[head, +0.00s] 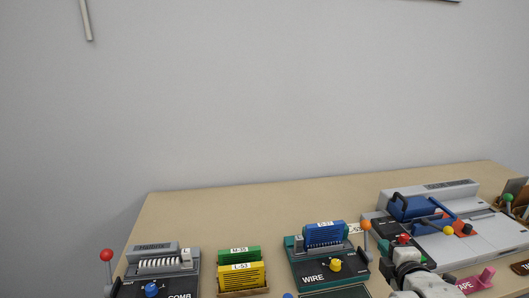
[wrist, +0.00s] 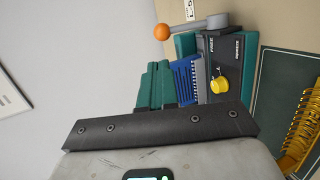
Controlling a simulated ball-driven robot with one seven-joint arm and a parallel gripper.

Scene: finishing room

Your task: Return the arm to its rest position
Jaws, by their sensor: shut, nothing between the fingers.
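My arm (head: 415,277) reaches up from the bottom edge at the right of the head view. My gripper (wrist: 160,126) shows in the wrist view as a dark bar with screws across the grey wrist housing. It is shut and empty, but its fingertips are hard to make out. In the head view it is small and unclear, between the teal WIRE machine (head: 298,272) and the grey machine (head: 447,226). The WIRE machine, with its yellow knob (wrist: 219,84) and orange ball lever (wrist: 162,32), lies beyond my gripper in the wrist view.
A COMB machine (head: 135,288) with a red ball lever stands at the left. Green (head: 238,255) and yellow (head: 241,273) combs stand in a wooden holder beside it. The table's back left (head: 190,215) is bare.

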